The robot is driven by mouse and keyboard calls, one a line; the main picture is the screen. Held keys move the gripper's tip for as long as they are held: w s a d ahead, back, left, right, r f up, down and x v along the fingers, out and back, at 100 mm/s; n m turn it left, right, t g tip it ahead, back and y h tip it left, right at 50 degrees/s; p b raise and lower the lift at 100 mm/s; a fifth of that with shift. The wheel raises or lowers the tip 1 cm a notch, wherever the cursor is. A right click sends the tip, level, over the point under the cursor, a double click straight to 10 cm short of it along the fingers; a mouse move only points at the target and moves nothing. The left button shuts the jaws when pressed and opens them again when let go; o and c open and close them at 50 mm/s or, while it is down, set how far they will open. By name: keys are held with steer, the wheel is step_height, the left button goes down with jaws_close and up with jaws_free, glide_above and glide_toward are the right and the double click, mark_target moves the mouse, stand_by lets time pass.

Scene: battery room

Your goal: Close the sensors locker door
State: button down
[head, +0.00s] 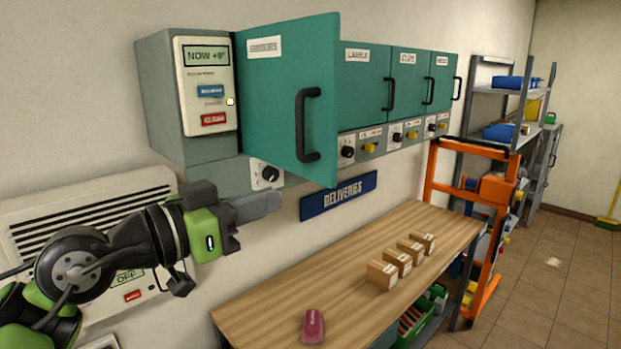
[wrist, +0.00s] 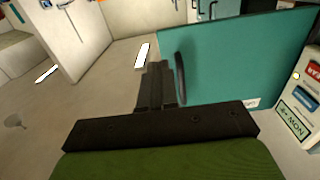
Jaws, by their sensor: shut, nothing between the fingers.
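A teal locker door (head: 285,95) at the left end of the wall lockers stands swung open into the room. Its label is too blurred to read surely as sensors. A black bar handle (head: 302,125) is on its face near the free edge. My gripper (head: 278,201) is shut and empty, left of the door and just below its lower edge in the head view. In the wrist view the shut fingers (wrist: 158,70) appear beside the door (wrist: 235,60) and its handle (wrist: 180,78); contact cannot be told. The locker's inside is hidden behind the door.
Other teal doors (head: 362,80) to the right are shut, with knobs below. A grey control box (head: 160,95) is left. Below, a wooden table (head: 345,275) holds small boxes (head: 382,274) and a pink object (head: 313,326).

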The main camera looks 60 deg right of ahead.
mark_target(326, 179)
steer(key=x, duration=0.4)
steer(key=p+x, duration=0.1)
steer(key=x, duration=0.4)
steer(key=shift+w+d, duration=0.2)
steer(key=shift+d, duration=0.2)
steer(key=shift+w, duration=0.15)
